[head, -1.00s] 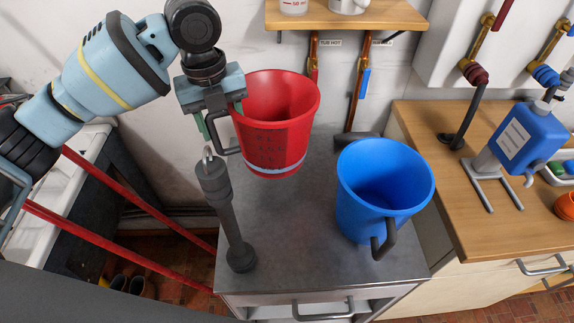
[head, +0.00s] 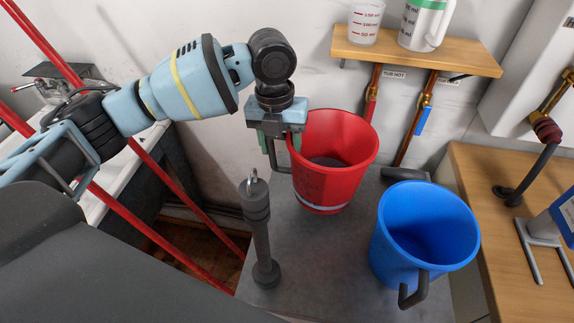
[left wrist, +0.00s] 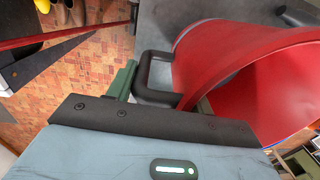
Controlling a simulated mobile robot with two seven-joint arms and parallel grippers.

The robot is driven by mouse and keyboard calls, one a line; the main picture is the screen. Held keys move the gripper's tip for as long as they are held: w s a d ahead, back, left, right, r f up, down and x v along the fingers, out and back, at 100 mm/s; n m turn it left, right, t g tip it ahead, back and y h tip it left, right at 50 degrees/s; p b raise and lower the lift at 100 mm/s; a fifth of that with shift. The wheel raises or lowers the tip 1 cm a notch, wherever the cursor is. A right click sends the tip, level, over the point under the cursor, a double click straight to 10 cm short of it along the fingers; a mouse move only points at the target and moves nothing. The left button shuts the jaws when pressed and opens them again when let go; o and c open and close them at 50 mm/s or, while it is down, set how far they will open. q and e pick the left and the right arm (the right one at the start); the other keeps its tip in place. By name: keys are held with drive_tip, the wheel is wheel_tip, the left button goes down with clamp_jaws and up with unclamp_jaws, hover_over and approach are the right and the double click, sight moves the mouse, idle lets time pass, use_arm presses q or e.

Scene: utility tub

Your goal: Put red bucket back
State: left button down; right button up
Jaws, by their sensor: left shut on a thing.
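The red bucket (head: 340,150) is upright over the back of the grey cabinet top (head: 305,255). I cannot tell whether its base touches the top. My left gripper (head: 274,150) reaches down at the bucket's left side, shut on its dark handle (head: 283,168). In the left wrist view the handle (left wrist: 147,75) lies by a green finger (left wrist: 122,80), and the red bucket (left wrist: 215,55) fills the right side. My right gripper is not in view.
A blue bucket (head: 425,240) stands front right on the cabinet top. A dark grey post with a ring (head: 260,230) stands at the left. A wooden shelf (head: 420,52) with a beaker and a jug is above. A wooden counter (head: 510,240) is at the right.

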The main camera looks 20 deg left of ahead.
sight(281, 167)
use_arm(q)
drive_tip(key=shift+f, duration=2.55)
drive_tip(key=c, duration=0.6)
unclamp_jaws()
drive_tip(key=shift+f, duration=0.15)
drive_tip(key=r, duration=1.1)
drive_tip(key=shift+s+a, duration=0.1)
drive_tip(key=shift+a, duration=0.2)
drive_tip(key=shift+r, duration=0.55)
